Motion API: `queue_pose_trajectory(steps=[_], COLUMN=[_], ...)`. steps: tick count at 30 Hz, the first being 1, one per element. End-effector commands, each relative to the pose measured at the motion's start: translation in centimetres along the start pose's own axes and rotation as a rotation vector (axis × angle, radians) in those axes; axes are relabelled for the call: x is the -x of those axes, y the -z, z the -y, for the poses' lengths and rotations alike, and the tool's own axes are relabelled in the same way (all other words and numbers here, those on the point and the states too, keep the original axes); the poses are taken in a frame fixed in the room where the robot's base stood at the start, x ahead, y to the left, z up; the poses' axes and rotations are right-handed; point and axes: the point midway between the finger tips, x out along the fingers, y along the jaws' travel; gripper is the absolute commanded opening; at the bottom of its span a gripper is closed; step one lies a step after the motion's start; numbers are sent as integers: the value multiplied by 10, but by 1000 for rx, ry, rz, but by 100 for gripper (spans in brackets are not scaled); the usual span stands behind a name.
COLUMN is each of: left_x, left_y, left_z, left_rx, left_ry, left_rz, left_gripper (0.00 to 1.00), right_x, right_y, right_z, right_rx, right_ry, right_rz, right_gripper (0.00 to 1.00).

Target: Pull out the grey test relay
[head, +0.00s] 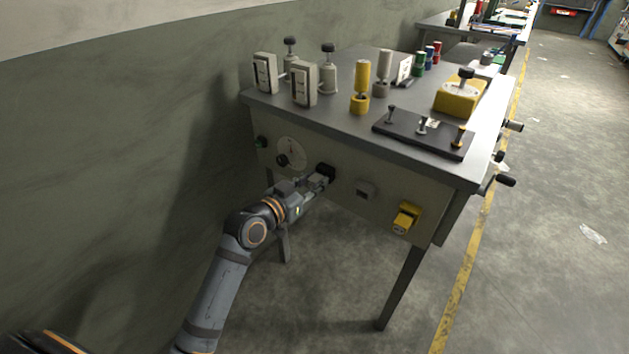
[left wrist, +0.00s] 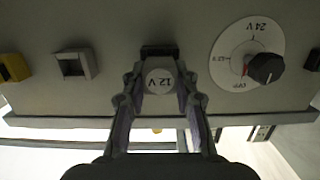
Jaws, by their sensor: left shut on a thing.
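The grey test relay (left wrist: 160,82), with a "12 V" label on its face, sits between the fingers of my left gripper (left wrist: 158,104) in the left wrist view. A black part (left wrist: 158,50) shows right behind it at the panel; in the head view this dark part (head: 325,170) is on the table's front panel. My left gripper (head: 318,183) reaches the panel from the left and is shut on the relay. I cannot tell how deep the relay sits. In the head view the relay is mostly hidden by the gripper. My right gripper is not in view.
An empty-looking grey socket (head: 365,188) and a yellow block (head: 405,217) are to the right on the panel. A dial with a black knob (head: 282,160) is to the left. The tabletop holds several fittings. The floor in front is free.

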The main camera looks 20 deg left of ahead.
Motion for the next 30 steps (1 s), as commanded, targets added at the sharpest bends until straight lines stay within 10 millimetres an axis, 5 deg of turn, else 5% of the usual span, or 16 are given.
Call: queue_pose_trajectory(steps=[30], left_x=[44], left_y=[-7], left_z=[0], left_rx=[0], left_ry=[-1], left_rz=[4], left_gripper=[0], right_x=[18], right_y=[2], right_z=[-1], right_rx=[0], right_ry=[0], right_rz=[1], right_gripper=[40])
